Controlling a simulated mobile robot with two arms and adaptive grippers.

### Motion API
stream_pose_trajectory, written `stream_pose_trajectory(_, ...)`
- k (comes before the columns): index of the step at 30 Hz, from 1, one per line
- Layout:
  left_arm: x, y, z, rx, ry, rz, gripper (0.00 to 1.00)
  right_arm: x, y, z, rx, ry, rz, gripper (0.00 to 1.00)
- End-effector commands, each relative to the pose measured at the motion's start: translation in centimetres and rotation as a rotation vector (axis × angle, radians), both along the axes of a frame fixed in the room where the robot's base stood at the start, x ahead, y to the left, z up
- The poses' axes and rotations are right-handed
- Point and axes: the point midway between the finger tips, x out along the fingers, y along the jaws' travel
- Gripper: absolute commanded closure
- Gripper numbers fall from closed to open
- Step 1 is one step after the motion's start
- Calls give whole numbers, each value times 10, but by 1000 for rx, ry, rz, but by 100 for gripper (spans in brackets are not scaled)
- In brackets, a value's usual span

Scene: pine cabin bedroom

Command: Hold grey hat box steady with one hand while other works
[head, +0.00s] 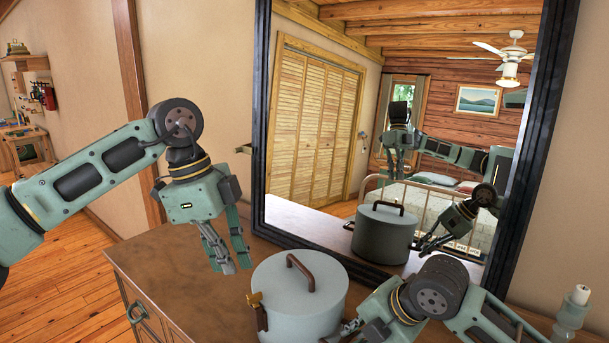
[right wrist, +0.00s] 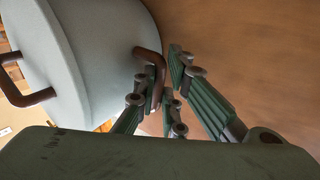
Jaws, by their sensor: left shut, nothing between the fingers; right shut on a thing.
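The grey hat box (head: 290,318) is round and stands upright on the wooden dresser top. In the right wrist view the box (right wrist: 90,60) fills the upper left. My right gripper (right wrist: 163,88) is shut on the brown side handle (right wrist: 148,56) of the box; in the head view my arm mostly hides this grip. My left gripper (head: 230,267) is shut and empty, just left of the box, apart from it.
A large black-framed mirror (head: 320,150) stands behind the box and reflects the box, my arms and a bed. A pale bottle (head: 572,312) stands at the far right. The dresser top (head: 170,262) is clear left of the box.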

Motion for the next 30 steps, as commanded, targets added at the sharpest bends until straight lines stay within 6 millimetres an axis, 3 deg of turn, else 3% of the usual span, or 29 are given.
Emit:
stream_pose_trajectory(16,0,0,-59,-10,3,-1,100,0,-1,-2,-5,2,0,100)
stream_pose_trajectory(30,0,0,-70,-8,4,-2,100,0,-1,-2,-3,2,-1,100)
